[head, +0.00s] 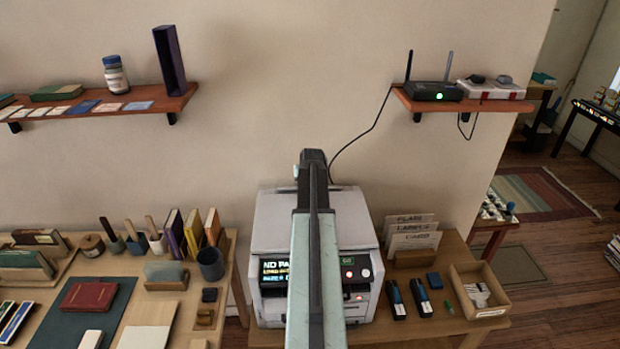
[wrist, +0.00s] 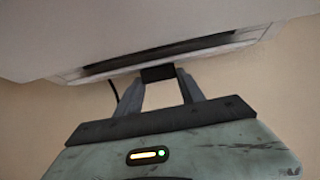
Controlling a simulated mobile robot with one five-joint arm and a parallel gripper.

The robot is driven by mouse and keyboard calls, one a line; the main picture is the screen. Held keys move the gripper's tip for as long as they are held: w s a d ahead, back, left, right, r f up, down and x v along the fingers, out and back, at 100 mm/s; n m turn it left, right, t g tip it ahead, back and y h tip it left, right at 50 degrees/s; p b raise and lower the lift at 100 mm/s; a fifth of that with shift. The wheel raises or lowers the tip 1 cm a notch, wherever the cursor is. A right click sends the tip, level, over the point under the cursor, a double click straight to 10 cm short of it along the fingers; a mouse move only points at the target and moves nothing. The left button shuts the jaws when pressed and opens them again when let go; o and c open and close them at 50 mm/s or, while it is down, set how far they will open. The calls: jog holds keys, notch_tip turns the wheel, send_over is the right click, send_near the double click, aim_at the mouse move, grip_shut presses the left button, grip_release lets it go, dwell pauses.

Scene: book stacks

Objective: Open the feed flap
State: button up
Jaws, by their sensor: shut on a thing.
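The white printer (head: 273,222) stands on the wooden table, its small display and buttons facing me. In the wrist view its pale body fills the top of the picture, with a long dark slot and a thin pale flap edge (wrist: 75,76) along it. My gripper (wrist: 158,76) has its two grey fingers drawn together on a small dark tab at the middle of that flap edge. In the head view my arm reaches over the printer's middle to its back and hides part of its top and front. The flap and the fingertips are hidden there.
Left of the printer is a desk (head: 180,308) with books and a dark cup (head: 210,264). Right of it are a card holder (head: 412,257), staplers (head: 420,296) and an open box (head: 484,290). A router (head: 433,91) sits on the right wall shelf, its cable hanging behind the printer.

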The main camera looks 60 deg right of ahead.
jog(key=y+p, duration=0.1)
jog(key=w+d+r+g+y+p, duration=0.1)
jog(key=p, duration=0.1)
jog(key=shift+w+d+g+y+p, duration=0.15)
jog(key=shift+d+g+y+p, duration=0.1)
jog(key=shift+g+y+p, duration=0.05)
jog(key=shift+w+d+f+g+y+p, duration=0.1)
jog(key=shift+w+d+g+y+p, duration=0.2)
jog(key=shift+g+y+p, duration=0.25)
jog(key=shift+w+d+g+y+p, duration=0.2)
jog(key=shift+g+y, duration=0.25)
jog(key=shift+y, duration=0.3)
jog(key=o, duration=1.4)
jog(key=shift+s, duration=0.1)
jog(key=shift+c, duration=0.2)
